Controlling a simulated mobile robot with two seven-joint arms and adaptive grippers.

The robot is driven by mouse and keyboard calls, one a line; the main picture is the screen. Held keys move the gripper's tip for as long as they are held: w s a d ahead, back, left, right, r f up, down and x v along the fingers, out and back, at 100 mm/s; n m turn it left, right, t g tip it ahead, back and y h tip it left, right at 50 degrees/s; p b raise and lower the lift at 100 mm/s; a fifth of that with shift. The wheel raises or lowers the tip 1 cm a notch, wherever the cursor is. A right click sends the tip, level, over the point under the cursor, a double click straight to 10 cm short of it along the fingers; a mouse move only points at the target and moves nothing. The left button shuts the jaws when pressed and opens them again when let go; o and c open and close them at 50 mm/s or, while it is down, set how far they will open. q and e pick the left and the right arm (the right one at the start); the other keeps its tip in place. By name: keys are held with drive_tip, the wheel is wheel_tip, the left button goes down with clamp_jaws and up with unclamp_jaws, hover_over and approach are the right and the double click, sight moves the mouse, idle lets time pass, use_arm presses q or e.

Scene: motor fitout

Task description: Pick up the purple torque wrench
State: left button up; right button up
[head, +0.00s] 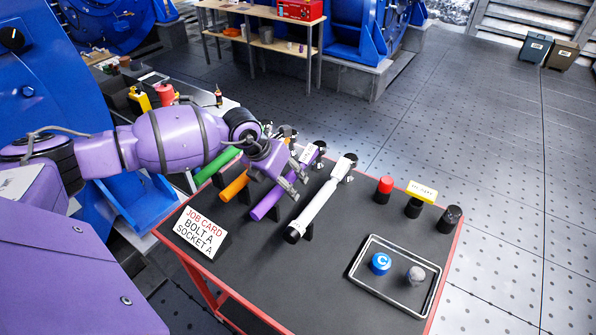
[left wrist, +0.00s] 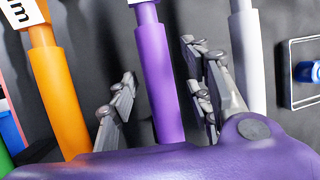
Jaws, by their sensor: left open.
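The purple torque wrench (head: 265,206) lies in a row of wrenches on the dark-topped table, partly hidden behind my left gripper (head: 295,180) in the head view. In the left wrist view the purple wrench (left wrist: 158,75) runs up the middle of the picture. There my left gripper (left wrist: 163,92) is open, with one finger on each side of the purple handle. Gaps show between both fingers and the handle, and nothing is held. How far the fingers are above or around the handle is hard to tell.
An orange wrench (left wrist: 60,95) lies left of the purple one, and a white wrench (head: 318,203) close on its right. A green wrench (head: 215,168) is further left. A job card (head: 201,232) stands in front; a tray (head: 378,300) is at right.

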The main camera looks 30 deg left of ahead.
use_arm(q)
drive_tip(key=shift+f, duration=0.25)
idle(0.3)
clamp_jaws()
idle(0.4)
drive_tip(key=shift+w+r, duration=0.1)
drive_tip(key=shift+r, duration=0.1)
